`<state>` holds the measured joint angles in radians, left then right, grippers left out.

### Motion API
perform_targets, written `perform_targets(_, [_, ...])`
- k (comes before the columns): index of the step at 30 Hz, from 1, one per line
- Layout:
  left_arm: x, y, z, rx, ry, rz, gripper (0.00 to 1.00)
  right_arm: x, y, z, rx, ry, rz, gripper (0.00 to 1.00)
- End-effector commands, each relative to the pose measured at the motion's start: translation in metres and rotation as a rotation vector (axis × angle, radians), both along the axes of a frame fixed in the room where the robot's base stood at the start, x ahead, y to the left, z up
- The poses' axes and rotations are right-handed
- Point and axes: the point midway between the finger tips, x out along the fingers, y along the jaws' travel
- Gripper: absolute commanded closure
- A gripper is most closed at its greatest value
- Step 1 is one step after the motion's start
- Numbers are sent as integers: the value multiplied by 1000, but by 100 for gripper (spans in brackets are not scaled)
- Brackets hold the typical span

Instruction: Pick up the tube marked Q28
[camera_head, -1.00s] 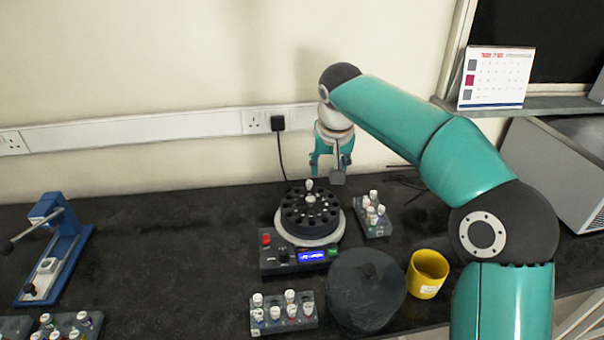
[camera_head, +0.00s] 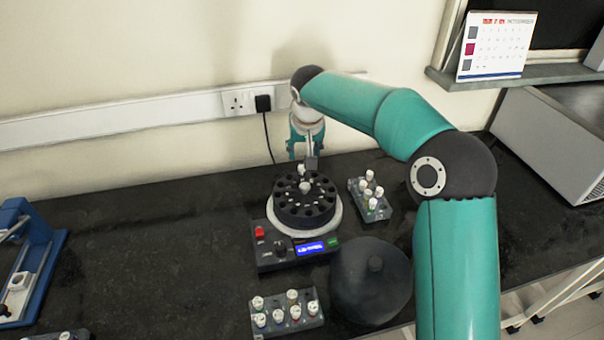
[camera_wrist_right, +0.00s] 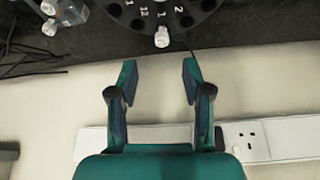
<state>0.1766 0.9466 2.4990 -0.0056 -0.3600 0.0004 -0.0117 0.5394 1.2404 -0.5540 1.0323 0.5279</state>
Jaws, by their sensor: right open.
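A white-capped tube (camera_head: 302,170) sits at the back edge of the black rotor (camera_head: 304,208) of a small centrifuge; it also shows in the right wrist view (camera_wrist_right: 161,37). Its marking cannot be read. My right gripper (camera_head: 306,158) is just behind and above this tube. In the right wrist view the gripper (camera_wrist_right: 159,68) is open and empty, with the tube ahead of the gap between its fingers, apart from them. Other white-capped tubes stand in a right rack (camera_head: 354,186) and a front rack (camera_head: 262,330); their marks are unreadable. My left gripper is not in view.
The centrifuge's dark round lid (camera_head: 370,285) lies front right of it. A blue device (camera_head: 28,270) stands at the far left. The wall with its socket strip (camera_head: 150,112) is close behind my right gripper. The bench left of the centrifuge is clear.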

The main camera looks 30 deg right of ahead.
Motion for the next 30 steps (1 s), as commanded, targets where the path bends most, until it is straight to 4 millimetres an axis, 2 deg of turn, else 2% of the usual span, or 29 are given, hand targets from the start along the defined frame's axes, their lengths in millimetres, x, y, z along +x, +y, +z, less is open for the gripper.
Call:
perform_targets(3, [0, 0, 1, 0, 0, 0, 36, 7, -1, -16, 0, 1, 2, 51])
perform_targets(11, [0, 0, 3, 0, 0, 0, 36, 13, -1, -31, 0, 1, 4, 51])
perform_targets(19, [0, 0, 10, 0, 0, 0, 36, 24, -4, -66, -1, 1, 5, 51])
perform_targets(29, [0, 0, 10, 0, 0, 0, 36, 28, -5, -74, -1, -2, 5, 51])
perform_targets(30, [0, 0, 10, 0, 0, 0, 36, 28, -5, -74, -1, -2, 5, 56])
